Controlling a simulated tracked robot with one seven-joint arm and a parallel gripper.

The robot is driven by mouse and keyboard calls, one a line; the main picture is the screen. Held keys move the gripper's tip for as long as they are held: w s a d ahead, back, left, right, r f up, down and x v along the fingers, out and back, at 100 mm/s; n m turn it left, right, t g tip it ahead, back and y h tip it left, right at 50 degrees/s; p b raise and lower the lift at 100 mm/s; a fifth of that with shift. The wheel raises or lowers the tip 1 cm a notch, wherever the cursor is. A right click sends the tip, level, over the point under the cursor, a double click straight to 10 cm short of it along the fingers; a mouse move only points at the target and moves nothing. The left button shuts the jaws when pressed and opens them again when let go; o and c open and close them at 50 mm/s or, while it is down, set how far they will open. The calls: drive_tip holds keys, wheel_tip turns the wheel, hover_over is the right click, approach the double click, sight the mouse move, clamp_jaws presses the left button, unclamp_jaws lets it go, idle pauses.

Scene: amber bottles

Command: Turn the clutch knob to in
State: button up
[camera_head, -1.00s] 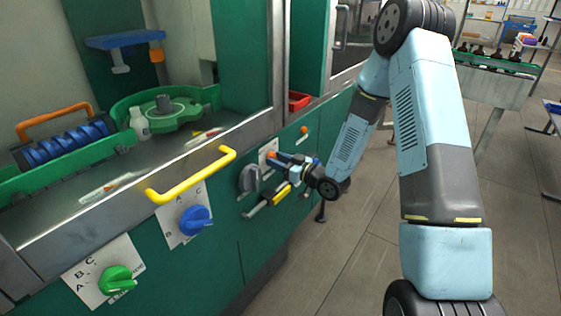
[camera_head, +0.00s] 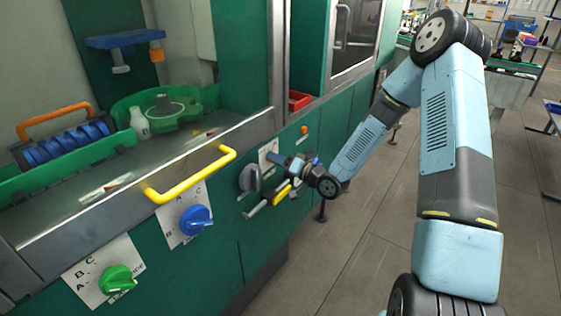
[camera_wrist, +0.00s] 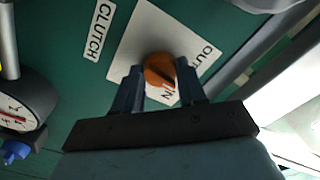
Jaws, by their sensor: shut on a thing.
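The clutch knob (camera_wrist: 158,68) is orange and sits on a white plate (camera_wrist: 150,28) marked OUT and IN, beside a CLUTCH label (camera_wrist: 100,31) in the wrist view. A dark pointer line on the knob points down and right, near the IN mark. My gripper (camera_wrist: 160,82) has its two blue fingers on either side of the knob, shut on it. In the head view my gripper (camera_head: 278,158) is at the green panel, and it hides most of the knob.
A gauge (camera_wrist: 22,108) is close to my gripper.

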drive_tip(key=m, duration=0.5)
drive_tip(key=shift+w+d+m, duration=0.1)
drive_tip(key=shift+m, duration=1.7)
drive_tip(key=o, duration=1.1)
drive_tip(key=shift+c, duration=0.2)
drive_tip(key=v, duration=1.3)
drive_tip(key=shift+s+d, duration=0.25)
drive_tip(key=shift+s, duration=0.05)
drive_tip(key=shift+f, duration=0.15)
